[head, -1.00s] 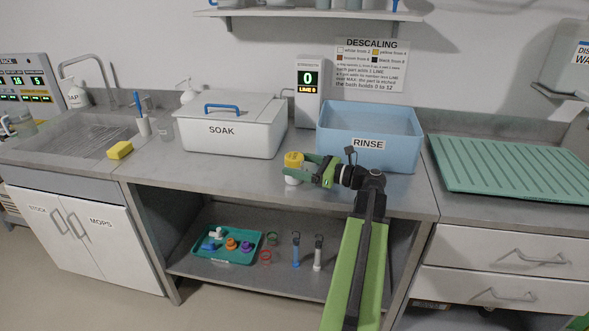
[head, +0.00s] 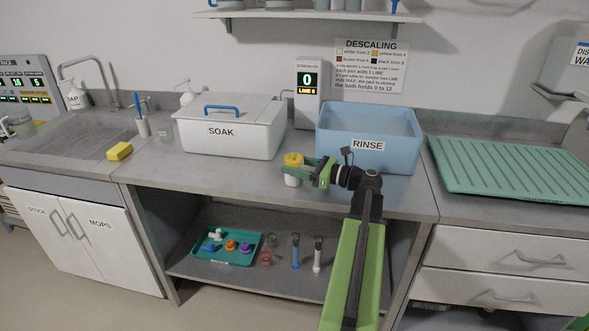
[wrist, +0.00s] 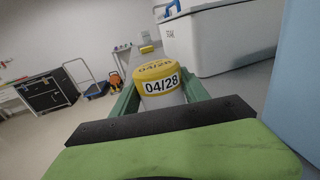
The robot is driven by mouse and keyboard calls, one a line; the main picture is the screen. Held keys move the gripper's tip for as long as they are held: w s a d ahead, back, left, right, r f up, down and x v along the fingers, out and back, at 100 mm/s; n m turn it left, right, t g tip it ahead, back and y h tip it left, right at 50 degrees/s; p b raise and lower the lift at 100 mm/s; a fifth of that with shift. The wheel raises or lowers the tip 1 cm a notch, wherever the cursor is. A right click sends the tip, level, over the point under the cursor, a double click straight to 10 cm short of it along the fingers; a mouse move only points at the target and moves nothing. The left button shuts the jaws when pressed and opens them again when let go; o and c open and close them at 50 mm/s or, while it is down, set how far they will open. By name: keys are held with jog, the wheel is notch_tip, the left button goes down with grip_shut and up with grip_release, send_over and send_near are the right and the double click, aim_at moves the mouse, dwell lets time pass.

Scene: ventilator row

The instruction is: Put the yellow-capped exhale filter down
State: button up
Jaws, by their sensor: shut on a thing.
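The yellow-capped exhale filter (head: 293,168) has a white body and a yellow cap. It is upright at the front of the steel counter (head: 240,180), in front of the gap between the SOAK and RINSE tubs. My gripper (head: 295,170) reaches it from the right and is shut on it, with green fingers on either side. In the wrist view the filter (wrist: 160,84) shows a label reading 04/28 between the fingers. Its base looks at counter height, but I cannot tell whether it touches.
The lidded white SOAK tub (head: 230,128) and the blue RINSE tub (head: 368,140) stand behind. A yellow sponge (head: 119,151) lies by the sink. A green ribbed drainer (head: 510,168) is at right. A teal tray (head: 227,248) of coloured parts sits on the lower shelf. Counter left of the filter is clear.

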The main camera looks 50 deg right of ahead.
aim_at(295, 157)
jog(key=shift+r+p, duration=0.45)
jog(key=shift+p, duration=0.05)
notch_tip(295, 157, up, 4)
jog(key=p, duration=0.3)
jog(key=shift+f+p, duration=0.1)
jog(key=shift+p, duration=0.25)
jog(key=s+d+r+p, duration=0.6)
jog(key=d, duration=0.3)
jog(key=shift+s+d+r, duration=0.25)
jog(key=shift+s+d, duration=0.05)
jog(key=shift+d, duration=0.1)
